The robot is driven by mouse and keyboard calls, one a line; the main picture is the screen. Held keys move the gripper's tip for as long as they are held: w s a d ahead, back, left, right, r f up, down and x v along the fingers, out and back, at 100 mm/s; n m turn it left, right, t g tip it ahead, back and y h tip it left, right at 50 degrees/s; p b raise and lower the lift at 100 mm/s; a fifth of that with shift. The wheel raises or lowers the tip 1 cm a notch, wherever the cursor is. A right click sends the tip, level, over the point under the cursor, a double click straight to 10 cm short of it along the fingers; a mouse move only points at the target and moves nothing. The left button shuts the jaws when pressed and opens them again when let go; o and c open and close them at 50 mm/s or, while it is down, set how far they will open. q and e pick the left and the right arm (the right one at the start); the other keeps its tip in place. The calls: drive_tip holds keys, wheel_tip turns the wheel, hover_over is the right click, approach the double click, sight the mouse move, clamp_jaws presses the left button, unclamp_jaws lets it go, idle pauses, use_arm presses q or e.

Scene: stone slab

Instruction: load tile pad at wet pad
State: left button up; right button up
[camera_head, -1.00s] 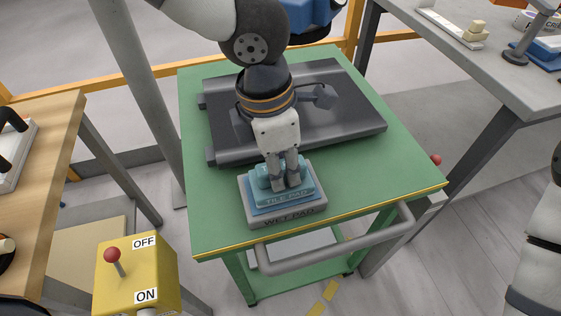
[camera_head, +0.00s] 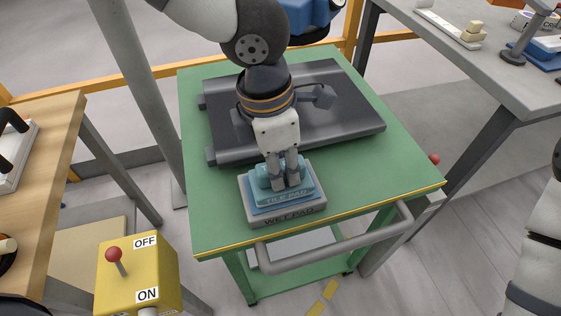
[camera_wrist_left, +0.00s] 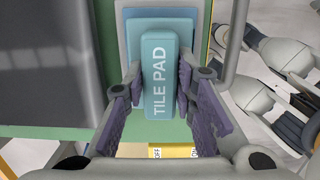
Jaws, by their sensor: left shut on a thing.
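The tile pad (camera_head: 285,196) is a light blue block with a raised grip and the words TILE PAD. It sits on the grey wet pad (camera_head: 287,219), near the front edge of the green cart top. My left gripper (camera_head: 284,182) comes down from above and is shut on the tile pad's raised grip. In the left wrist view the tile pad (camera_wrist_left: 159,75) stands between the two purple-lined fingers, with the wet pad (camera_wrist_left: 133,9) partly showing behind it. My right gripper is not in view; part of my right arm shows at the right edge.
A dark slab (camera_head: 330,105) lies on the green cart (camera_head: 215,215) behind the pads. A yellow switch box (camera_head: 137,275) marked OFF and ON stands at the lower left. A wooden table (camera_head: 45,150) is at left and a grey table (camera_head: 470,65) at right.

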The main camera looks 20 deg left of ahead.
sight(284, 163)
use_arm(q)
wheel_tip(284, 163, up, 3)
drive_tip(key=shift+f+p, duration=0.2)
drive_tip(key=shift+p, duration=0.3)
wheel_tip(284, 163, up, 2)
drive_tip(key=shift+r, duration=1.15)
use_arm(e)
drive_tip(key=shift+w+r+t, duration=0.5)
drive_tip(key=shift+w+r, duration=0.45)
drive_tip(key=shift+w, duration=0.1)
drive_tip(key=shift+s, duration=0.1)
